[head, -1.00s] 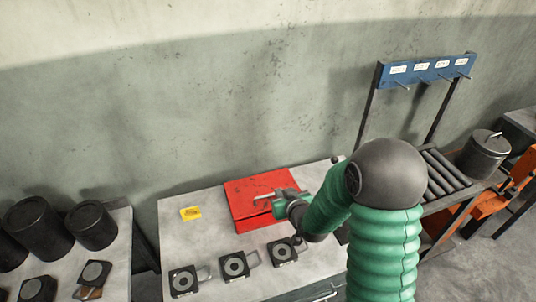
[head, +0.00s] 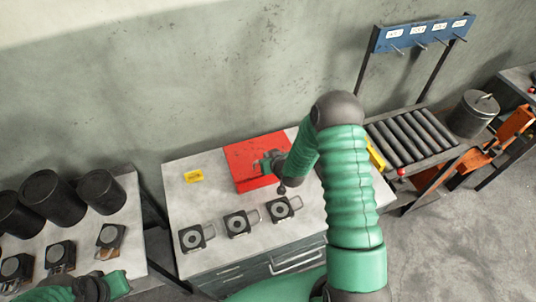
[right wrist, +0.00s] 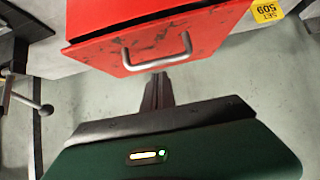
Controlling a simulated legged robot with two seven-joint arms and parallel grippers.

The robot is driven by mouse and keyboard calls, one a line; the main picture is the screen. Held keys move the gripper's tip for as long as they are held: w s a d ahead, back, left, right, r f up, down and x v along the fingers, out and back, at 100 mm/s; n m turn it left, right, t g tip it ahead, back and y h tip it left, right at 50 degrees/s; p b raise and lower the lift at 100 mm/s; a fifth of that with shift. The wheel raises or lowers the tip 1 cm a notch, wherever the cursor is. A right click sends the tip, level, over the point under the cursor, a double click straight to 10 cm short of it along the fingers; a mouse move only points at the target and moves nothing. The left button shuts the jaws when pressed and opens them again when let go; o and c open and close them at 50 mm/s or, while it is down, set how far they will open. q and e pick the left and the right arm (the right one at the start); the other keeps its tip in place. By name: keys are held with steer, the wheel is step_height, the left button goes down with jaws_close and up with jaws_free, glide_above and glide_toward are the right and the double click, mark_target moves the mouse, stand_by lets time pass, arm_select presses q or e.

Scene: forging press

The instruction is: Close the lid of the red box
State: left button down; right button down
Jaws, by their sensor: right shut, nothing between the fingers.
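The red box (head: 244,152) sits on the light-topped workbench, and its lid looks flat or nearly flat from above. In the right wrist view the red box (right wrist: 120,48) shows a scuffed red panel with a metal handle (right wrist: 160,60) and a dark seam along one edge. I cannot tell whether the lid is fully seated. My right gripper (head: 258,165) is over the near part of the box, shut and empty. Its dark fingers (right wrist: 157,82) are close to the handle; contact is unclear. My left gripper (head: 118,284) is at the bottom left, away from the box; its fingers are unclear.
A yellow tag (head: 194,175) lies left of the box. Several dark blocks with round faces (head: 238,223) line the bench's front. Black cylinders (head: 53,198) stand on the left table. A roller conveyor (head: 408,136) is at the right, with a lidded pot (head: 472,114) beyond.

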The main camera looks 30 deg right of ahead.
steer(key=shift+f, duration=0.3)
steer(key=shift+s+f, duration=0.15)
steer(key=shift+f, duration=0.25)
steer(key=shift+s+a+f+b, duration=0.1)
steer(key=shift+s+f+b, duration=0.05)
steer(key=shift+f+b, duration=0.4)
steer(key=shift+s+a+f+b, duration=0.1)
steer(key=shift+f+b, duration=0.3)
steer(key=shift+b, duration=0.2)
steer(key=shift+s+r, duration=0.25)
steer(key=shift+w, duration=0.1)
